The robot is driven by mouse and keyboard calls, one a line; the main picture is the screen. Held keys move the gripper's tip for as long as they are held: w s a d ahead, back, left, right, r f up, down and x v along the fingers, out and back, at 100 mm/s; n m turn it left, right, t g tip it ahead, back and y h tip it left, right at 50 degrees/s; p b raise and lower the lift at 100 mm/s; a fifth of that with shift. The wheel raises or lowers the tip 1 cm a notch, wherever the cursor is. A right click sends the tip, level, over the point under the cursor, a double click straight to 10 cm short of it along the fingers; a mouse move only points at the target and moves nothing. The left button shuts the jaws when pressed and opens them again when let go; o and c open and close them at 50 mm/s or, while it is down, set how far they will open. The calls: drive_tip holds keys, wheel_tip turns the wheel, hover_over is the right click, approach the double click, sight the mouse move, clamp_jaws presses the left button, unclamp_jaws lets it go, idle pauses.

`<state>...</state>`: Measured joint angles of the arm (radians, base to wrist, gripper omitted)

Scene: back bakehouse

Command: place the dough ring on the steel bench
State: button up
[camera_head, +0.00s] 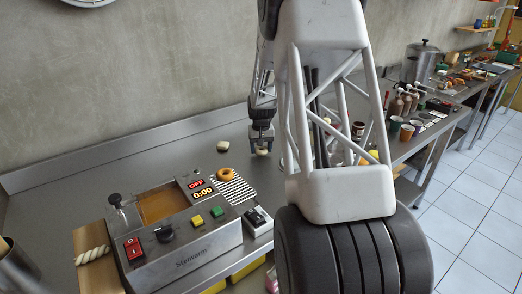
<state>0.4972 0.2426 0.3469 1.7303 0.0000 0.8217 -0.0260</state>
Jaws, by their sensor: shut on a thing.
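My gripper (261,147) points down over the steel bench (80,180), behind the fryer's right end. It is shut on a small pale piece, which looks like the dough ring (261,152). The fingers cover part of it, and I cannot tell whether it touches the bench. Another pale dough piece (222,146) lies on the bench to the left of my gripper. A golden fried ring (226,174) lies on the striped rack.
The fryer (188,242) with its display and buttons stands in front. A striped rack (236,188) adjoins it. A twisted dough strip (92,255) lies on a board at left. The bench by the wall is clear. Bottles and cups (396,104) stand at right.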

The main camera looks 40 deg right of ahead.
drive_tip(key=shift+f, duration=0.45)
drive_tip(key=shift+f, duration=0.15)
drive_tip(key=o, duration=0.7)
drive_tip(key=shift+o, duration=0.2)
wheel_tip(320, 180, up, 12)
idle(0.3)
idle(0.4)
drive_tip(key=shift+a+r, duration=0.1)
drive_tip(key=shift+r, duration=0.1)
